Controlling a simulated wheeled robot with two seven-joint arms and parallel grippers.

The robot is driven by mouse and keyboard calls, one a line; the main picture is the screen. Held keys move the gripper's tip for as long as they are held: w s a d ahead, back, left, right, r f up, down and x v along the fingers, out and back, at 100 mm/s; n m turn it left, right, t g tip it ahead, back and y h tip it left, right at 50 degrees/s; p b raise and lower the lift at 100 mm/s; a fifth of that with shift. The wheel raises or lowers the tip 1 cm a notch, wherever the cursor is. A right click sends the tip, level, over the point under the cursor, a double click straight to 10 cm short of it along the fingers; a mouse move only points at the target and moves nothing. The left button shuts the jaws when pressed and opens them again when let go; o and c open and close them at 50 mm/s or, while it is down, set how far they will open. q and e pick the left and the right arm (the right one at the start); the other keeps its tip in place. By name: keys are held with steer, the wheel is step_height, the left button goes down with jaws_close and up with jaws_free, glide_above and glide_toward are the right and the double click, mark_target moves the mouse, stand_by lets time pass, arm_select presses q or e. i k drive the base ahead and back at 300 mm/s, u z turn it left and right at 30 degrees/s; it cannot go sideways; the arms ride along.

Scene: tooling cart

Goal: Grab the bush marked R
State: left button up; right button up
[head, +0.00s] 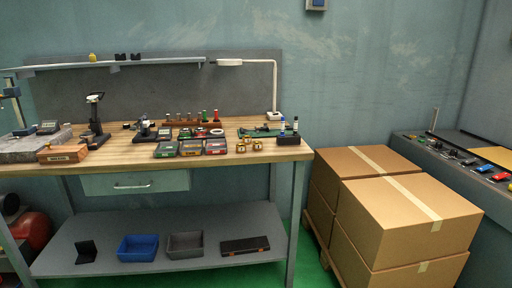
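Small brass-coloured round pieces, which look like bushes, stand near the front right of the wooden workbench (120,160). One brass piece (241,147) is at the left of this group and another brass piece (257,145) is at its right. They are too small for me to read any letter, so I cannot tell which is marked R. A wooden rack (192,124) behind them holds several upright pins with coloured tops. Neither of my grippers is in view.
Three small bins (191,149) stand left of the brass pieces, and a dark holder with bottles (288,139) stands to their right. A lamp (274,85) rises at the back. Stacked cardboard boxes (408,212) stand on the floor right of the bench.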

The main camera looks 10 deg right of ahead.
mark_target(257, 146)
steer(key=z, duration=0.35)
steer(key=i, duration=0.95)
steer(key=z, duration=0.15)
